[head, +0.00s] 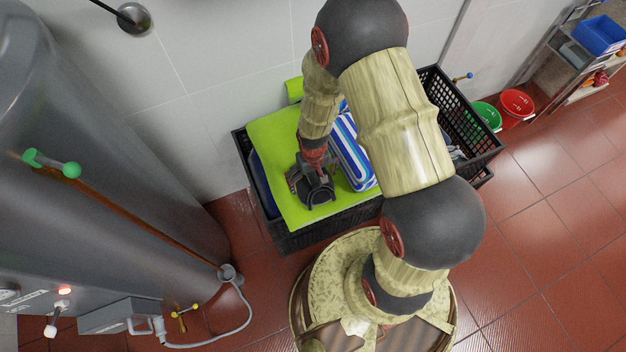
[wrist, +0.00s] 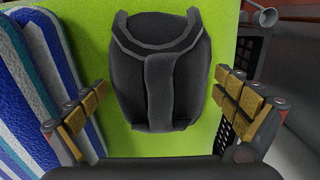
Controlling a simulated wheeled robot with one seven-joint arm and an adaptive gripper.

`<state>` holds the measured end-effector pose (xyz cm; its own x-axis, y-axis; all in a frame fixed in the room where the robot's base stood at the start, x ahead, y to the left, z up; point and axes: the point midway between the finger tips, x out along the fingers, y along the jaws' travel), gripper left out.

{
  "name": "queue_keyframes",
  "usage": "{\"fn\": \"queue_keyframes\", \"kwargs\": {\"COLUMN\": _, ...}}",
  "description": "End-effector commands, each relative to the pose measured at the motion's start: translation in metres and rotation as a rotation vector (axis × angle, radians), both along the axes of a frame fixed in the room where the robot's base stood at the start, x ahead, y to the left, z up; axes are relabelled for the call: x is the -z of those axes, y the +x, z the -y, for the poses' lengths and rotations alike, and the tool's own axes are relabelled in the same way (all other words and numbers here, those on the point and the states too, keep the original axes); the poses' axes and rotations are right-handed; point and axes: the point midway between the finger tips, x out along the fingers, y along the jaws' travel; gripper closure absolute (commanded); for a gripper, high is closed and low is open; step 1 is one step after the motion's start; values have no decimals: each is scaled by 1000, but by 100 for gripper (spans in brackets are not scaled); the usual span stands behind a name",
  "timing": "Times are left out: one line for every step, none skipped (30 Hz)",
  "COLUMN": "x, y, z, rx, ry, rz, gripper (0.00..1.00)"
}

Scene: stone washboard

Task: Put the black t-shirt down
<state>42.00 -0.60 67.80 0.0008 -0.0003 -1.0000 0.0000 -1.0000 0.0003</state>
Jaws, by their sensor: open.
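The black t-shirt (wrist: 160,70) lies folded on a bright green cloth (wrist: 195,150). In the head view the black t-shirt (head: 316,191) shows partly below my gripper (head: 308,180), on the green cloth (head: 268,135). In the wrist view my gripper (wrist: 160,115) is open, with one finger on each side of the shirt's lower end. There are visible gaps between the fingers and the shirt. The arm hides part of the shirt in the head view.
A blue-and-white striped towel (head: 350,155) lies beside the shirt. Black crates (head: 300,238) hold the cloths against the tiled wall. A large grey tank (head: 110,150) stands at left. Green (head: 487,115) and red (head: 516,104) buckets stand at right. The floor at right is clear.

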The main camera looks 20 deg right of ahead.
Motion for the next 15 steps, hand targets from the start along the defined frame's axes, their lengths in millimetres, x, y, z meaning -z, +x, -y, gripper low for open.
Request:
{"fn": "queue_keyframes", "kwargs": {"x": -12, "y": 1, "z": 0, "rx": 0, "ry": 0, "rz": 4, "gripper": 0}}
{"fn": "queue_keyframes", "kwargs": {"x": -18, "y": 1, "z": 0, "rx": 0, "ry": 0, "rz": 4, "gripper": 0}}
{"fn": "queue_keyframes", "kwargs": {"x": -27, "y": 2, "z": 0, "rx": 0, "ry": 0, "rz": 4, "gripper": 0}}
{"fn": "queue_keyframes", "kwargs": {"x": -34, "y": 2, "z": 0, "rx": 0, "ry": 0, "rz": 5, "gripper": 0}}
{"fn": "queue_keyframes", "kwargs": {"x": -40, "y": 2, "z": 0, "rx": 0, "ry": 0, "rz": 5, "gripper": 0}}
{"fn": "queue_keyframes", "kwargs": {"x": -49, "y": 1, "z": 0, "rx": 0, "ry": 0, "rz": 3, "gripper": 0}}
{"fn": "queue_keyframes", "kwargs": {"x": -55, "y": 1, "z": 0, "rx": 0, "ry": 0, "rz": 3, "gripper": 0}}
{"fn": "queue_keyframes", "kwargs": {"x": -61, "y": 1, "z": 0, "rx": 0, "ry": 0, "rz": 4, "gripper": 0}}
{"fn": "queue_keyframes", "kwargs": {"x": -69, "y": 1, "z": 0, "rx": 0, "ry": 0, "rz": 4, "gripper": 0}}
{"fn": "queue_keyframes", "kwargs": {"x": -75, "y": 1, "z": 0, "rx": 0, "ry": 0, "rz": 3, "gripper": 0}}
{"fn": "queue_keyframes", "kwargs": {"x": -80, "y": 1, "z": 0, "rx": 0, "ry": 0, "rz": 3, "gripper": 0}}
{"fn": "queue_keyframes", "kwargs": {"x": -86, "y": 1, "z": 0, "rx": 0, "ry": 0, "rz": 3, "gripper": 0}}
{"fn": "queue_keyframes", "kwargs": {"x": -90, "y": 0, "z": 0, "rx": 0, "ry": 0, "rz": 2, "gripper": 0}}
{"fn": "queue_keyframes", "kwargs": {"x": -94, "y": 0, "z": 0, "rx": 0, "ry": 0, "rz": 1, "gripper": 0}}
{"fn": "queue_keyframes", "kwargs": {"x": -98, "y": 0, "z": 0, "rx": 0, "ry": 0, "rz": 1, "gripper": 0}}
